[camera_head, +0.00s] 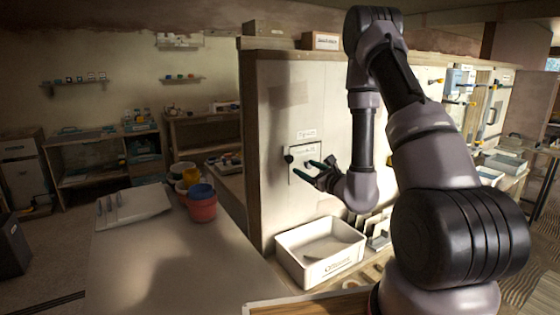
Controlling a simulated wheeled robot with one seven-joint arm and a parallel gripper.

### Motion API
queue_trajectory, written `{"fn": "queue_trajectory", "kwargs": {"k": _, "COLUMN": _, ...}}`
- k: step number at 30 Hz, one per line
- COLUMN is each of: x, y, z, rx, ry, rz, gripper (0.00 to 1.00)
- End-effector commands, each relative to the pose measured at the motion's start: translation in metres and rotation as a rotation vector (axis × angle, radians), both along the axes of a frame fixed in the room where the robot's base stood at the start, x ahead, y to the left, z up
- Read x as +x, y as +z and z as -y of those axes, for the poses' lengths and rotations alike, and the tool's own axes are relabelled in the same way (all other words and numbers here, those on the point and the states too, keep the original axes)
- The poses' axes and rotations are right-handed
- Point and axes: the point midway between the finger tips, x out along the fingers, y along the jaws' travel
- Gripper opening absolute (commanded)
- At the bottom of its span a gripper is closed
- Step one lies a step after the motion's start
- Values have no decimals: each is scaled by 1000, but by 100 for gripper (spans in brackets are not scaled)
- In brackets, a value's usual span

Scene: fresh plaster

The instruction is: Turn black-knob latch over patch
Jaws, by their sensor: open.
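The black knob (288,158) is small and round and sits on the left side of a pale latch plate (303,163) on the upright panel. A thin dark line runs down from near the knob. A slightly darker patch (289,94) shows on the panel above the latch. A small unreadable label (306,134) is fixed just above the plate.
A white bin (287,262) stands below the latch at the foot of the panel (273,205). On the left, a table (150,262) holds a flat grey board (133,207) and stacked coloured pots (202,205). More latches and handles line the wall at right.

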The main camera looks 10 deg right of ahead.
Motion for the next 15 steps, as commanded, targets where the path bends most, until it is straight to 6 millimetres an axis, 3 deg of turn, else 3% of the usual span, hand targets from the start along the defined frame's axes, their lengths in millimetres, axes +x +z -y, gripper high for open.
{"fn": "queue_trajectory", "kwargs": {"k": 15, "x": 80, "y": 1, "z": -35, "rx": 1, "ry": 5, "rz": 4, "gripper": 69}}
